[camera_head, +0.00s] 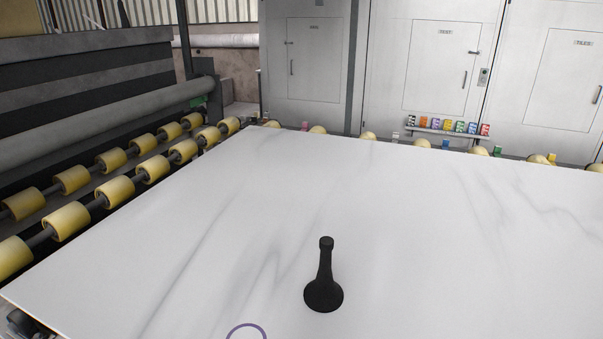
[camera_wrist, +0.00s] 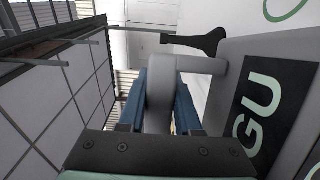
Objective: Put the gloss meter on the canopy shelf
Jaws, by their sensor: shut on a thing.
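In the wrist view my gripper (camera_wrist: 161,88) has its blue jaws shut on the rounded grey handle of the gloss meter (camera_wrist: 220,112). The meter's grey body fills the right side, with a black panel lettered "GU" in pale green. Part of its body runs out of the frame. The head view shows neither my gripper nor the meter. At the left of the wrist view is a frame with pale gridded panels (camera_wrist: 60,110) and grey bars; I cannot tell whether it is the canopy shelf.
A black flared tool (camera_head: 324,285) stands on the white veined slab (camera_head: 200,240); it also shows in the wrist view (camera_wrist: 197,42). A purple ring (camera_head: 246,329) marks the slab's near edge. Yellow rollers (camera_head: 115,190) line the left. A small rack (camera_head: 440,132) holds coloured items behind.

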